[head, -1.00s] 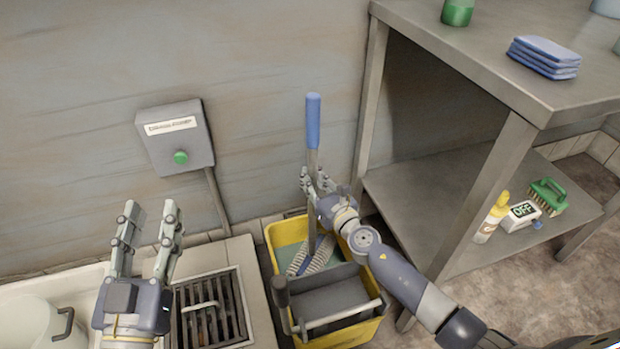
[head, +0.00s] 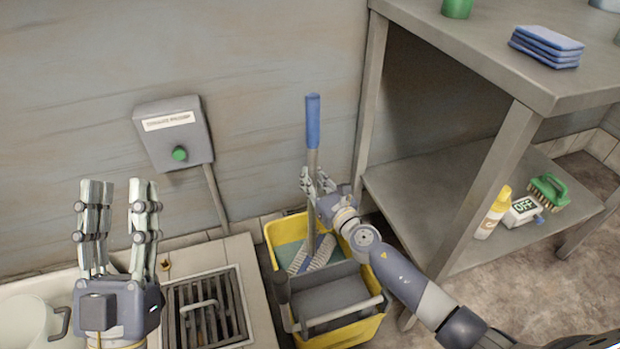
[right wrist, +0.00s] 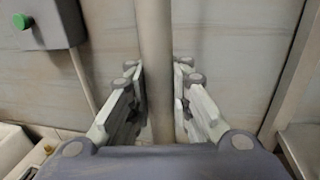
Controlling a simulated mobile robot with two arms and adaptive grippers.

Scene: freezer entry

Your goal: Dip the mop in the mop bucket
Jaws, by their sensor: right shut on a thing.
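The mop (head: 313,125) stands nearly upright, with a blue grip on top and a grey shaft. Its pale stranded head (head: 319,254) is inside the yellow mop bucket (head: 362,331), in the part with greenish-blue water. My right gripper (head: 314,180) is shut on the shaft above the bucket. In the right wrist view the shaft (right wrist: 155,70) runs between the two fingers (right wrist: 160,100). My left gripper (head: 118,190) is open and empty, fingers up, left of the bucket. How deep the mop head sits is hard to tell.
A grey wringer (head: 330,297) fills the front of the bucket. A floor drain grate (head: 205,312) lies left of it. A wall box with green button (head: 179,153) is behind.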

